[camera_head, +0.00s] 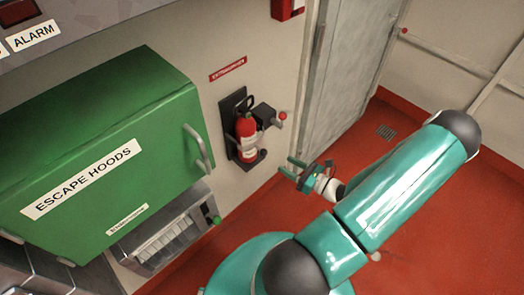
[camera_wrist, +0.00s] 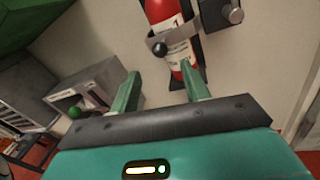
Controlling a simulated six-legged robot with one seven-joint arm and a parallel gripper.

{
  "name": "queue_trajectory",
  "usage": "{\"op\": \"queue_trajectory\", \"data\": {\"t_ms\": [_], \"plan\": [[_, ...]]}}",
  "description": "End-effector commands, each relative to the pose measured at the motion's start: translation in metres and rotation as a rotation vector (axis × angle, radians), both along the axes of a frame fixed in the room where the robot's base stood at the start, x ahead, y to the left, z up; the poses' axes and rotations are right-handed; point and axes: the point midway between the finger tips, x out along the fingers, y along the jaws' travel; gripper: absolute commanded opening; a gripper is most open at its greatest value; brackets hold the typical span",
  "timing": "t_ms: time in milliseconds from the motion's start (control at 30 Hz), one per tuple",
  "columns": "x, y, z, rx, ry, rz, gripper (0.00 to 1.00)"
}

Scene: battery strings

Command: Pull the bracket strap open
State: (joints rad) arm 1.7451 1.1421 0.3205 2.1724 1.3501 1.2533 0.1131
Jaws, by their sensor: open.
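A red fire extinguisher (camera_head: 246,142) stands upright in a dark wall bracket (camera_head: 230,108). It also shows at the top of the wrist view (camera_wrist: 165,12), its top cut off. A grey strap (camera_wrist: 186,33) with a dark round knob (camera_wrist: 160,48) runs across the front of the extinguisher in the wrist view and looks closed around it. My gripper (camera_head: 287,166) is open and empty, to the right of and below the extinguisher in the head view. In the wrist view its two fingers (camera_wrist: 160,76) point toward the extinguisher, below the strap and apart from it.
A dark box (camera_head: 264,116) with a red-tipped lever (camera_head: 282,116) sits right of the extinguisher. A green escape hoods cabinet (camera_head: 130,125) and a grey unit with a green knob (camera_head: 165,235) stand left. A grey door (camera_head: 340,75) is at right. Red floor (camera_head: 470,200) is open.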

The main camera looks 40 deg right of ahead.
Motion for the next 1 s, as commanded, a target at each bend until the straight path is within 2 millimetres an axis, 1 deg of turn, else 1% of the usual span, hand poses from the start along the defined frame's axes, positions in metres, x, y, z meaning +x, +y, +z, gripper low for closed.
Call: {"op": "queue_trajectory", "data": {"t_ms": [33, 300, 500, 600, 700, 933, 967, 1000], "plan": [[0.010, 0.003, 0.000, 0.002, -0.002, 0.003, 0.46], [0.064, 0.015, 0.000, 0.001, -0.001, 0.006, 0.46], [0.097, 0.021, 0.000, 0.000, -0.001, 0.006, 0.46], [0.106, 0.023, 0.000, 0.000, 0.000, 0.007, 0.46], [0.110, 0.024, 0.000, 0.000, 0.000, 0.006, 0.46], [0.111, 0.024, 0.000, 0.000, 0.000, 0.006, 0.46], [0.111, 0.024, 0.000, 0.000, 0.000, 0.006, 0.42], [0.111, 0.024, 0.000, 0.000, 0.000, 0.006, 0.35]]}}
